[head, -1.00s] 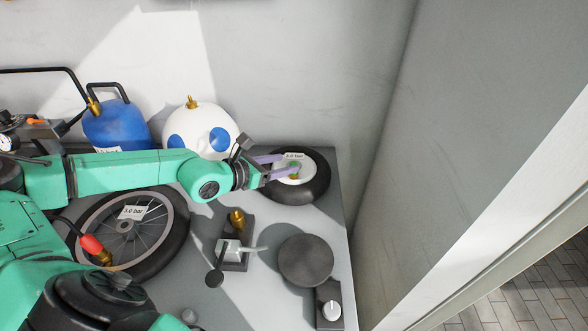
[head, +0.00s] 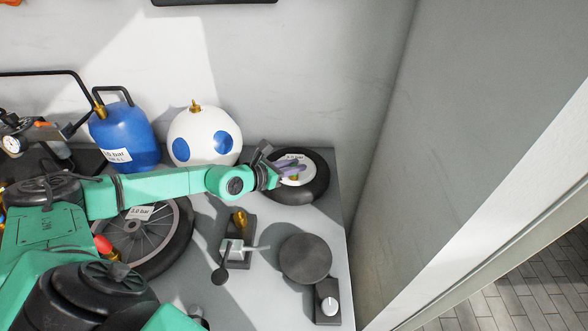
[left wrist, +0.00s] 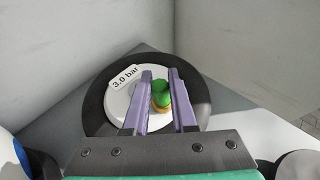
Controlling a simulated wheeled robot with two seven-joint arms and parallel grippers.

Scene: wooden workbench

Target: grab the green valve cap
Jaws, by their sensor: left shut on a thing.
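The green valve cap (left wrist: 161,94) shows between my fingers in the left wrist view, with a brass-coloured part below it. It is at the white hub (left wrist: 121,102) of a small black wheel (left wrist: 96,108) labelled 3.0 bar. The wheel (head: 316,187) lies at the back right corner of the bench in the head view. My left gripper (head: 302,171) has its purple fingers over the hub; it also shows in the left wrist view (left wrist: 160,76), shut on the cap. In the head view the fingers mostly hide the cap. My right gripper is not in view.
A white ball with blue spots (head: 203,128) and a blue canister (head: 122,138) stand at the back. A spoked wheel (head: 160,243), a small lever fixture (head: 236,250) and a dark round disc (head: 305,258) are nearer. A wall borders the bench's right.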

